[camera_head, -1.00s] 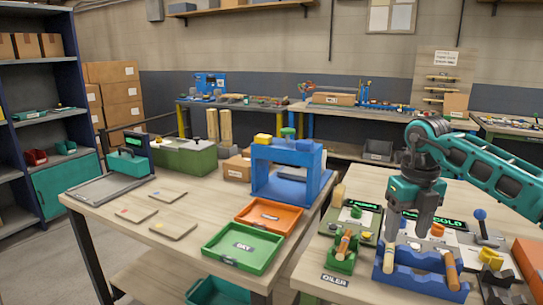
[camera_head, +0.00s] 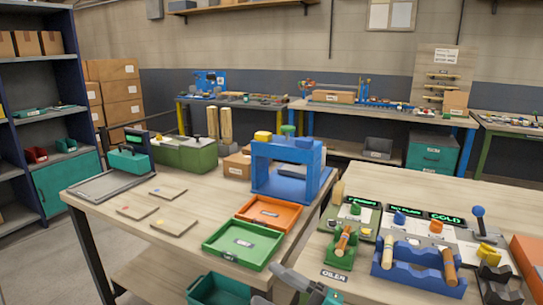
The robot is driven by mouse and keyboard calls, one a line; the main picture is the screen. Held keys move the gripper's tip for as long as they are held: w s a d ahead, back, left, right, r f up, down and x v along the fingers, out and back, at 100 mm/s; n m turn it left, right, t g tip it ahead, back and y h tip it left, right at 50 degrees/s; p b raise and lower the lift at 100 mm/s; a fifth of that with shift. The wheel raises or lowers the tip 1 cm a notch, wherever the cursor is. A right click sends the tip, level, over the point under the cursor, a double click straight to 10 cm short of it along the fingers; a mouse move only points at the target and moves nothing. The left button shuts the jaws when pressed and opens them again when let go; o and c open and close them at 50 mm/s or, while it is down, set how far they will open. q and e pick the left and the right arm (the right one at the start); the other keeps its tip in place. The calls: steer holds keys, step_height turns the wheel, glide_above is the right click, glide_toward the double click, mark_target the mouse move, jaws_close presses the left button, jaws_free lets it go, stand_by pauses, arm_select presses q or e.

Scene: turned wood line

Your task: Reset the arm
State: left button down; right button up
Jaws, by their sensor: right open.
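My right gripper (camera_head: 278,284) shows only in part at the bottom edge, in front of the right-hand table's near left corner. Its grey fingers are apart, with nothing seen between them. Most of my right arm is out of the frame. My left gripper is not in view. A blue cradle (camera_head: 415,272) on the right-hand table holds two turned wooden pieces, one at its left (camera_head: 388,251) and one at its right (camera_head: 449,266). A green holder (camera_head: 340,257) with another wooden piece (camera_head: 343,239) stands to its left, behind an "OILER" label (camera_head: 334,276).
Panels with green displays (camera_head: 445,219) and a blue-knobbed lever (camera_head: 479,221) stand behind the cradle. A black stand (camera_head: 495,282) is at its right. The left table carries a green tray (camera_head: 243,244), an orange tray (camera_head: 268,213) and a blue frame (camera_head: 262,180). A teal bin (camera_head: 218,289) sits below.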

steer(key=s+d+f+m+t+h, duration=0.4)
steer(key=d+f+m+t+h, duration=0.2)
steer(key=d+f+m+h, duration=0.8)
steer(key=s+d+f+m+g+h, duration=0.2)
steer(key=s+f+m+g, duration=0.3)
steer(key=s+f+m, duration=0.3)
steer(key=s+d+f, duration=0.1)
steer(key=s, duration=0.2)
steer(key=shift+h, duration=0.3)
